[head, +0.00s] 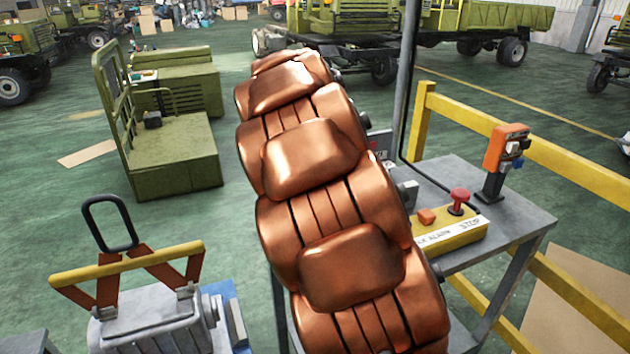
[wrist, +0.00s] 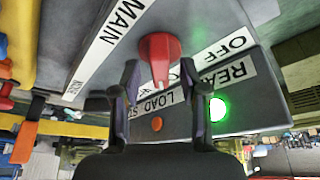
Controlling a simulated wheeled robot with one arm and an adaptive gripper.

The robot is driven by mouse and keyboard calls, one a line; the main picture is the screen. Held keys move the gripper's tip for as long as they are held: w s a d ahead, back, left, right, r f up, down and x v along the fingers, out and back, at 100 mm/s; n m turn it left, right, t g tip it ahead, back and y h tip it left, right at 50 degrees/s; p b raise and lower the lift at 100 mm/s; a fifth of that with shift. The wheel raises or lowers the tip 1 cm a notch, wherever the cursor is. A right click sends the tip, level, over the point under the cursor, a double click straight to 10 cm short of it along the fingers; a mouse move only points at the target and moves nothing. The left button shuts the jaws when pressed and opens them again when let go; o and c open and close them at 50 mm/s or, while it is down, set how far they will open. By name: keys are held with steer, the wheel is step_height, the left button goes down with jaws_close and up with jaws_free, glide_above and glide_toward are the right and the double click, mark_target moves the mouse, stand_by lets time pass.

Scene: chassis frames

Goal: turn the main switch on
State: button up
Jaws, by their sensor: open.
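The red main switch (wrist: 159,52) sits on a grey panel (wrist: 90,60) in the wrist view, among white labels that appear upside down. A "MAIN" label (wrist: 118,32) lies to its upper left and an "OFF" label (wrist: 225,47) to its right. Its narrow grip runs downward in the picture. My gripper (wrist: 159,72) is open, with one dark finger on each side of the red grip. I cannot tell whether either finger touches it. In the head view my own arm hides the gripper and the switch.
A lit green lamp (wrist: 217,108) and an orange button (wrist: 157,124) are on the panel near the fingers. In the head view, a grey table (head: 510,225) carries a yellow box (head: 455,238) with a red stop button (head: 459,196). A yellow railing (head: 570,172) stands behind.

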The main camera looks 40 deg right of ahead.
steer(key=v, duration=1.1)
steer(key=shift+r, duration=0.2)
steer(key=shift+s+a, duration=0.1)
steer(key=shift+a, duration=0.1)
steer(key=s+a+f+n+g+y+p, duration=0.1)
steer(key=s+a+f+n, duration=0.3)
steer(key=s, duration=0.6)
steer(key=s+a+f+n+g+y+p, duration=0.1)
steer(key=s+a+f+n+p, duration=0.2)
steer(key=s+a, duration=0.6)
steer(key=s+a+f+n+g+y+p, duration=0.1)
steer(key=s+a+f+n, duration=0.4)
steer(key=s, duration=0.6)
steer(key=shift+s+a+f+g+y+p, duration=0.3)
steer(key=shift+a+f+g+y+p, duration=0.15)
steer(key=shift+a+f, duration=0.6)
steer(key=shift+a+r, duration=0.1)
steer(key=shift+r, duration=0.1)
